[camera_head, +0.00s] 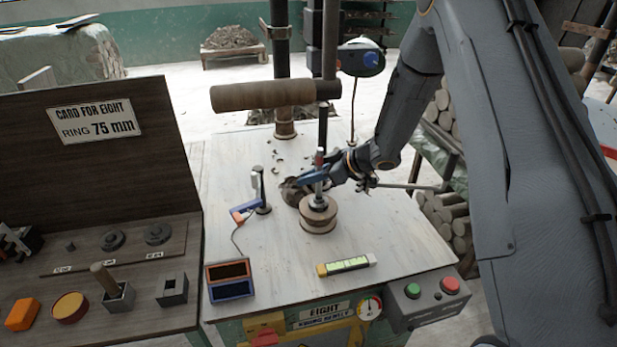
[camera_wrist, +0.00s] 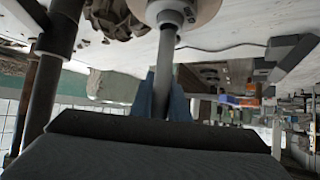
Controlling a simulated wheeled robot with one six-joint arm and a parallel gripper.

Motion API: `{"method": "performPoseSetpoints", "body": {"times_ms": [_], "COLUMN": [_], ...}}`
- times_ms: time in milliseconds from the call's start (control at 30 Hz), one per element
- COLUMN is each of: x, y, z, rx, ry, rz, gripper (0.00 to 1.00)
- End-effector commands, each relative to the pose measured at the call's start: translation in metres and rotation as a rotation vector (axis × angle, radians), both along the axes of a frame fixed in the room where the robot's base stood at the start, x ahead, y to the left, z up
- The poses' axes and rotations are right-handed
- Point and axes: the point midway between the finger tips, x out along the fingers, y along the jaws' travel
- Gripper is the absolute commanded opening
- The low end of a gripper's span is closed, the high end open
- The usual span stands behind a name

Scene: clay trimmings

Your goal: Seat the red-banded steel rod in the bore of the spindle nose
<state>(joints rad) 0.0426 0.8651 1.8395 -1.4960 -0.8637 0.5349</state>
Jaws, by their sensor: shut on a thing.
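The steel rod (camera_head: 319,188) stands about upright, with its red band (camera_head: 319,158) near the top. My gripper (camera_head: 318,177) has its blue fingers shut on the rod below the band. The spindle nose (camera_head: 318,203) is the pale metal part on top of a round wooden block (camera_head: 318,222), directly below the rod. In the wrist view the rod (camera_wrist: 166,60) runs between my fingers (camera_wrist: 163,97) to the pale round nose (camera_wrist: 200,10). The rod's end meets the nose there; how deep it sits in the bore is hidden.
A brown roller (camera_head: 265,95) hangs behind.

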Motion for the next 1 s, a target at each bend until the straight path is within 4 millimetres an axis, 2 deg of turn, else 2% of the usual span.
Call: {"method": "performPoseSetpoints", "body": {"times_ms": [1000], "x": [0.000], "y": [0.000], "z": [-0.022], "rx": [0.001], "ry": [0.000], "rz": [0.000], "gripper": [0.00]}}
